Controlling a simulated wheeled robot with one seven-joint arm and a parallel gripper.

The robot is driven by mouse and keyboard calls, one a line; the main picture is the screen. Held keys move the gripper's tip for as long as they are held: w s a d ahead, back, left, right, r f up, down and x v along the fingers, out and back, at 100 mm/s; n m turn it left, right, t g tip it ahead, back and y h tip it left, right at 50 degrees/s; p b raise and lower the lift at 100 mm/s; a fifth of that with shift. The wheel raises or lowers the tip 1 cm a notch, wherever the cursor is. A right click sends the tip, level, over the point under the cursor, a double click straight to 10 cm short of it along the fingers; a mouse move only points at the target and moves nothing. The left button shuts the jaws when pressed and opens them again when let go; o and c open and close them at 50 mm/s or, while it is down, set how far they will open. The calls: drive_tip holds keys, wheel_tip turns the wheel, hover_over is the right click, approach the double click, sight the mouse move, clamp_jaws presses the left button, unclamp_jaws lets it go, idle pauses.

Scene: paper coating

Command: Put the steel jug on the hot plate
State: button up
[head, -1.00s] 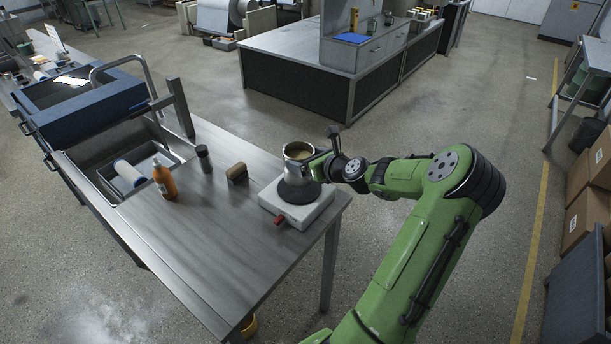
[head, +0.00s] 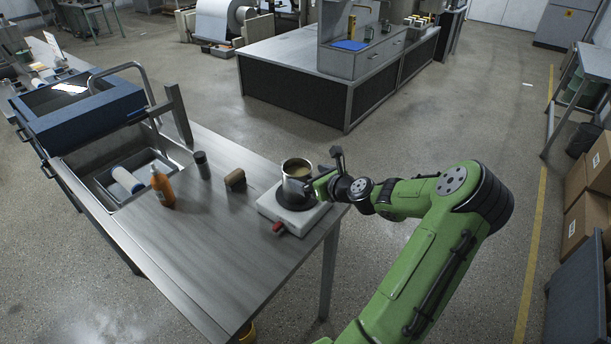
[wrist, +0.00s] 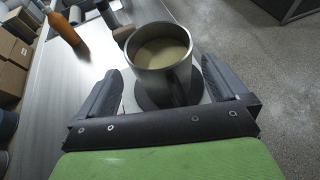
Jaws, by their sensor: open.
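The steel jug (head: 296,178) holds a pale, cream-coloured liquid. It appears upright on the dark round disc of the white hot plate (head: 285,216), at the right end of the steel bench. My gripper (head: 322,182) is at the right side of the jug. In the wrist view, the jug (wrist: 160,82) is between the two spread fingers of my gripper (wrist: 158,68), with a gap on each side. The jug hides most of the hot plate (wrist: 205,96) there.
An orange bottle (head: 162,187), a dark cylinder (head: 202,165) and a brown block (head: 235,181) stand left of the hot plate. A sink (head: 85,160) with a tall tap lies further left. The front of the bench (head: 215,255) is bare.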

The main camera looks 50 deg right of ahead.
drive_tip(key=v, duration=1)
drive_tip(key=w+a+n+g+y, duration=0.2)
drive_tip(key=a+n+g, duration=0.2)
drive_tip(key=a+n, duration=0.55)
drive_tip(key=w+a+n+g+y, duration=0.2)
drive_tip(key=w+a+n+g, duration=0.1)
drive_tip(key=a+n, duration=0.6)
drive_tip(key=s+a+r+n, duration=0.5)
drive_tip(key=s+a+n, duration=0.3)
drive_tip(key=n, duration=0.2)
drive_tip(key=s+a+r+n+h, duration=0.1)
drive_tip(key=s+a+r+n, duration=0.4)
drive_tip(key=s+a+n, duration=0.3)
drive_tip(key=shift+r+n+g+h+p, duration=0.25)
drive_tip(key=shift+n+g+p, duration=0.2)
drive_tip(key=shift+n, duration=0.4)
drive_tip(key=shift+a, duration=0.1)
